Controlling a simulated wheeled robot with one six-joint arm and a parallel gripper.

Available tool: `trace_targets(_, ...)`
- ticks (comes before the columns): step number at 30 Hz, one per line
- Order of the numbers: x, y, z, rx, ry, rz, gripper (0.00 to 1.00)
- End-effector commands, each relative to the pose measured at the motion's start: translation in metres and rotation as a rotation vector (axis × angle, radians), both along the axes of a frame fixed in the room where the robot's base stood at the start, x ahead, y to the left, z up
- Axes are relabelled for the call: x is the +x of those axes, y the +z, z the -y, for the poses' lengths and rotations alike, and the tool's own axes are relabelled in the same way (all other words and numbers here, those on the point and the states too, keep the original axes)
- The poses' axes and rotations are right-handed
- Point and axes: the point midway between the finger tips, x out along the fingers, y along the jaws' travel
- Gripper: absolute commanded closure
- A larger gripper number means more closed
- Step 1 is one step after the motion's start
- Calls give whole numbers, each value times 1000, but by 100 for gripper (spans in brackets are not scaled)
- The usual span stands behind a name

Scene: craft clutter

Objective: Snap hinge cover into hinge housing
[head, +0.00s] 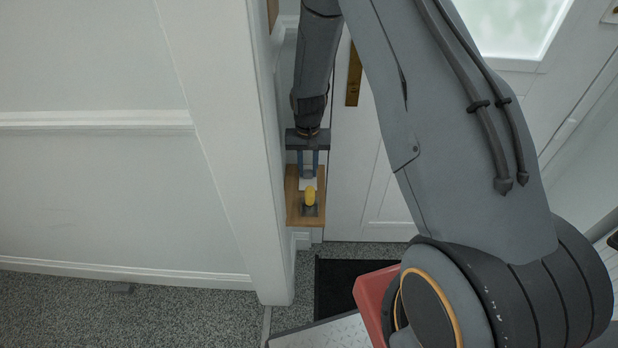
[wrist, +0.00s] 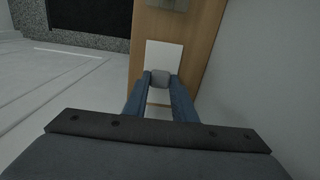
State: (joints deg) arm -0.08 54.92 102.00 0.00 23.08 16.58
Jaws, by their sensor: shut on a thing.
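My gripper (head: 308,172) is at the wooden board (head: 292,206) beside the white door frame. In the wrist view its two blue fingers (wrist: 161,80) are closed on a small grey rounded piece (wrist: 160,76), which seems to be the hinge cover. A white plate (wrist: 165,56) on the board lies just beyond the fingertips. I cannot tell whether the grey piece touches it, or whether this plate is the hinge housing. In the head view the fingers hide most of the held piece.
A wall stands close on the left, a white door (head: 365,190) on the right. A black mat (head: 335,290) lies on the floor.

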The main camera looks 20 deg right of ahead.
Motion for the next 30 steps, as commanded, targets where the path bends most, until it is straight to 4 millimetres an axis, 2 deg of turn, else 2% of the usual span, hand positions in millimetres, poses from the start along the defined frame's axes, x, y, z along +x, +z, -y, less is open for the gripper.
trace_targets(21, 0, 49, 0, 0, 0, 1, 96)
trace_targets(30, 0, 49, 0, 0, 0, 0, 96)
